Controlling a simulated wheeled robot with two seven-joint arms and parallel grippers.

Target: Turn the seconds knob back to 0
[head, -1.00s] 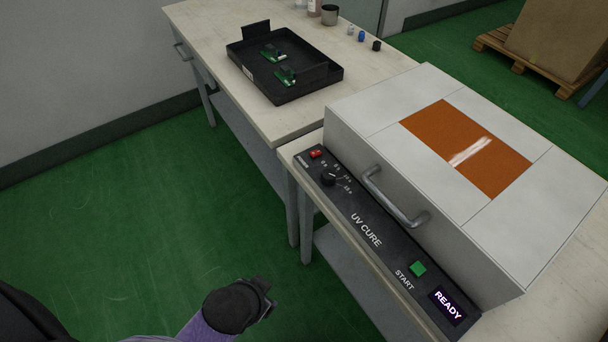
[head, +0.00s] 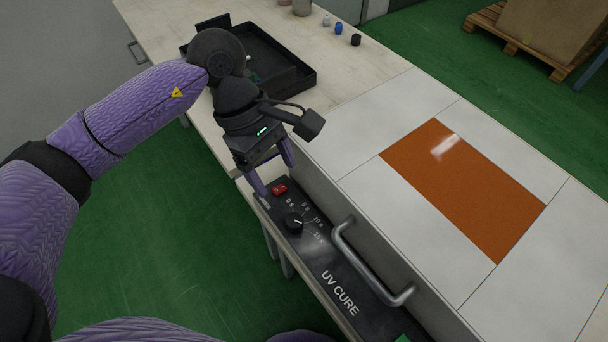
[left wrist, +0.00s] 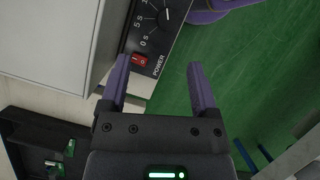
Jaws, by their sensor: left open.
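The seconds knob (head: 294,222) is a small black dial on the dark control panel (head: 330,268) of the UV cure box, with marks from 0 s to 15 s around it. Its white pointer stands away from the 0 s mark; the exact setting is too small to tell. The knob also shows at the top of the left wrist view (left wrist: 162,18). My left gripper (head: 277,178) is open and empty above the panel's far end, near the red power switch (head: 279,188). Its fingers are apart from the knob. My right gripper is out of view.
The box's grey handle (head: 370,265) sticks out beside the knob. A black tray (head: 292,88) with green boards, partly hidden by my left arm, lies on the table behind. Small bottles (head: 338,28) stand beyond it. Green floor lies open to the left.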

